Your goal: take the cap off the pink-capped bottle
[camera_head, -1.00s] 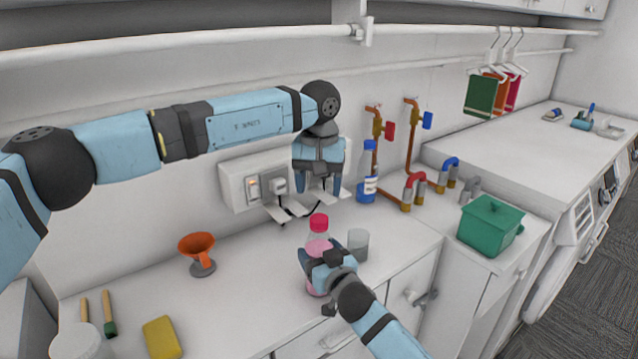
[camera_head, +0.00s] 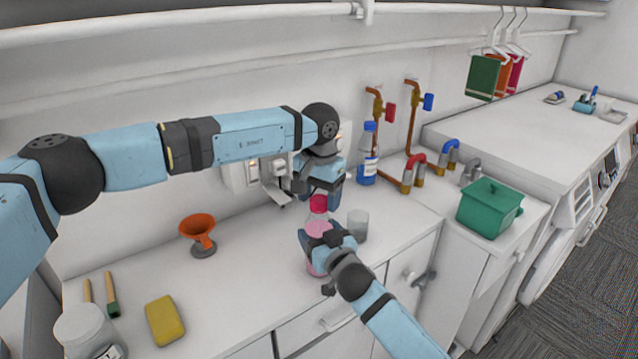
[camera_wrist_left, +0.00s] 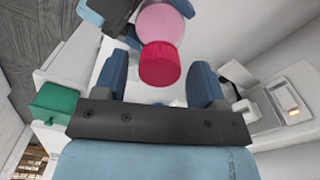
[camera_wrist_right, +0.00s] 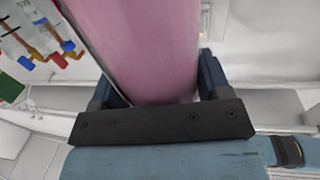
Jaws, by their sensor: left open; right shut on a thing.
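The pink-capped bottle (camera_head: 317,262) holds pink liquid and stands upright on the counter in the head view. Its pink-red cap (camera_head: 318,204) is on its top. My right gripper (camera_head: 318,238) is shut around the bottle's body, and the pink body (camera_wrist_right: 150,45) fills the space between its fingers in the right wrist view. My left gripper (camera_head: 322,197) is open just above and beside the cap. In the left wrist view the cap (camera_wrist_left: 160,64) lies between and slightly ahead of the left fingers (camera_wrist_left: 158,85), with no visible contact.
A grey cup (camera_head: 358,226) stands right of the bottle. A blue-capped bottle (camera_head: 368,160) and pipes are behind it. An orange funnel (camera_head: 198,228), a yellow sponge (camera_head: 165,320) and a white jar (camera_head: 85,330) are at left.

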